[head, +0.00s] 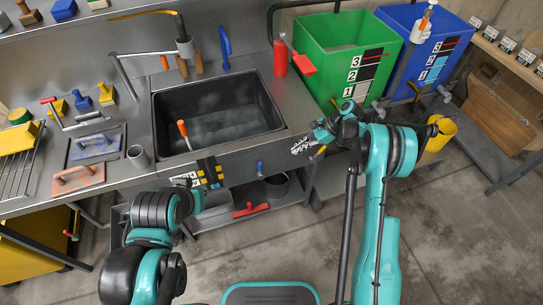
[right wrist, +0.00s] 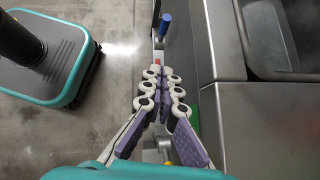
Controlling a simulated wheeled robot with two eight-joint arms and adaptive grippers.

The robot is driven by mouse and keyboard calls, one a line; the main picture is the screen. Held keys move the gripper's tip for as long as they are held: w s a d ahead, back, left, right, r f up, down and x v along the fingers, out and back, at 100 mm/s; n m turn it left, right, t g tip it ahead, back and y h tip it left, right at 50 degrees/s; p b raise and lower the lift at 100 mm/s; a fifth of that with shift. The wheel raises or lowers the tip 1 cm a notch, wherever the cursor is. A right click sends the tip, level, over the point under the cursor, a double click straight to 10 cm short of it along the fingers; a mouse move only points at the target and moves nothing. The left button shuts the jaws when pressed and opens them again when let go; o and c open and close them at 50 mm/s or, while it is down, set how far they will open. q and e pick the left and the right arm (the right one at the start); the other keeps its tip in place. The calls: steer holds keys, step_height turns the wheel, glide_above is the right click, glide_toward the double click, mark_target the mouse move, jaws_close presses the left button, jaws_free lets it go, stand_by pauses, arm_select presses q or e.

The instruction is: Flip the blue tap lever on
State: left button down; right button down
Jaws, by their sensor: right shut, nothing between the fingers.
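The blue tap lever (head: 260,168) stands upright below the front edge of the sink counter in the head view. In the right wrist view, a blue handle (right wrist: 165,23), which looks like the same lever, is beyond my fingertips. My right gripper (head: 298,147) is to the right of the lever in the head view, apart from it. Its fingers (right wrist: 161,82) are shut and empty. My left gripper (head: 187,180) is at the lower left of the sink front, partly hidden by its own arm; its fingers are too small to read.
The sink (head: 217,112) is set in a metal counter. A green bin (head: 320,62) and a blue bin (head: 455,35) stand to the right. A red handle (head: 250,210) lies on the lower shelf, near a dark pot (head: 277,186). The concrete floor in front is open.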

steer(key=f, duration=0.1)
steer(key=b, duration=0.5)
glide_toward(260, 170)
steer(key=x, duration=0.3)
steer(key=w+x, duration=0.1)
steer(key=x, duration=0.1)
steer(key=shift+d+f, duration=0.2)
steer(key=shift+r, duration=0.1)
steer(key=shift+s+a+r+h+p, duration=0.15)
steer(key=shift+a+h+p, duration=0.3)
steer(key=shift+h, duration=0.45)
